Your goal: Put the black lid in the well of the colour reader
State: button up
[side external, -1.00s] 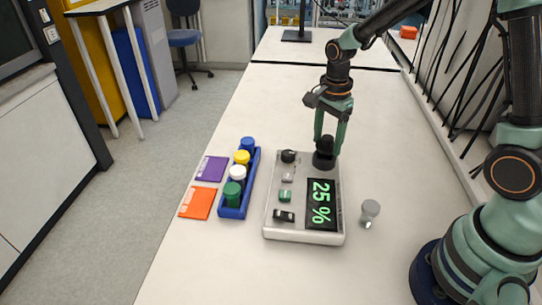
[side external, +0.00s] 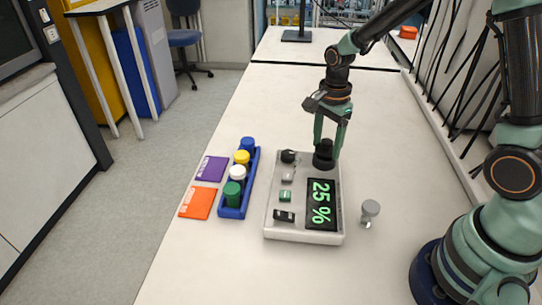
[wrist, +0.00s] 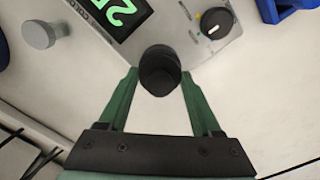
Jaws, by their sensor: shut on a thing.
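The colour reader (side external: 275,225) is a pale grey box on the bench with a green "25 %" display. Its black well stands at the far right corner. The black lid (side external: 324,147) is at the well's mouth, dark against dark, so I cannot tell how deep it sits. My gripper (side external: 328,142) comes down from above with its green fingers on either side of the lid, shut on it. In the wrist view the lid (wrist: 160,68) is between the fingertips and hides the well.
A blue rack (side external: 222,212) with several coloured-cap vials stands left of the reader, beside purple (side external: 211,169) and orange (side external: 198,203) cards. A grey knobbed piece (side external: 370,208) stands close to the reader's right. The bench behind the reader is clear.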

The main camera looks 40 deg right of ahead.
jog(key=shift+f, duration=0.35)
dwell(0.4)
jog(key=o, duration=1.4)
jog(key=shift+r, duration=3.45)
